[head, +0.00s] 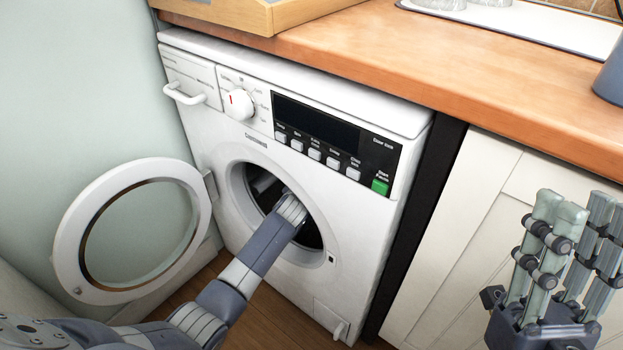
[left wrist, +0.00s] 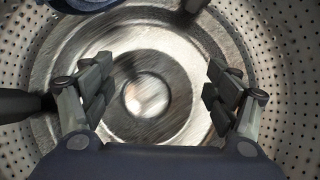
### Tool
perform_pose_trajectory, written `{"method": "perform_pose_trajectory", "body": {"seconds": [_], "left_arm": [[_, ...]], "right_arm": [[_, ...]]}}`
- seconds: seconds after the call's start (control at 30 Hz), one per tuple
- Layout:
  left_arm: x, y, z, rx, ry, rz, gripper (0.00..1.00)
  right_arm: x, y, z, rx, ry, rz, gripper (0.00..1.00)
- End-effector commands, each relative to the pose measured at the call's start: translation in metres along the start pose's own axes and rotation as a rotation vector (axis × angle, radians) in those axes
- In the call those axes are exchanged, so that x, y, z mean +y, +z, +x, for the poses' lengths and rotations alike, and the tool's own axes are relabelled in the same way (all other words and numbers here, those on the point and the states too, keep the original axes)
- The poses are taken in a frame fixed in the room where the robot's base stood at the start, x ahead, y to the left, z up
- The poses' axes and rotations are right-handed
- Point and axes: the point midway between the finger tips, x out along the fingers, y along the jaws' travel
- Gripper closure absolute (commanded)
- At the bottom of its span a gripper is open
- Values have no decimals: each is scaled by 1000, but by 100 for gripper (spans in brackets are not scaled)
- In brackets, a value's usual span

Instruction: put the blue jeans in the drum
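The washing machine's drum (left wrist: 30,85) is perforated metal with a round back plate, and it fills the left wrist view. My left arm reaches through the machine's round opening. My left gripper (left wrist: 153,85) is inside the drum, its fingers spread wide with nothing between them. In the head view the gripper is hidden inside the opening. A dark blue piece, likely the blue jeans (left wrist: 84,4), shows only partly at the top left edge of the left wrist view, apart from the fingers. My right gripper (head: 580,225) is open and empty at the lower right of the head view.
The round door (head: 72,235) stands open to the left of the white washing machine (head: 355,235). A wooden counter (head: 400,65) runs above, with a wooden tray (head: 285,15) on it. Cream cupboard doors (head: 455,235) lie to the right, behind my right gripper.

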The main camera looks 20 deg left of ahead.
Motion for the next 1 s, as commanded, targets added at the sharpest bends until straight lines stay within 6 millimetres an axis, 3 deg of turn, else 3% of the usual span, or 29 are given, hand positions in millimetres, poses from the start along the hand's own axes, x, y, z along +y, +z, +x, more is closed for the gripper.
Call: {"method": "perform_pose_trajectory", "body": {"seconds": [0.37,0.8,1.0], "left_arm": [[2,3,-6,-4,3,-1,19],[1,2,-58,-2,2,0,19],[1,1,-72,-2,1,-1,19]], "right_arm": [[0,0,-1,0,1,2,66],[0,0,0,0,0,1,66],[0,0,0,0,0,1,66]]}}
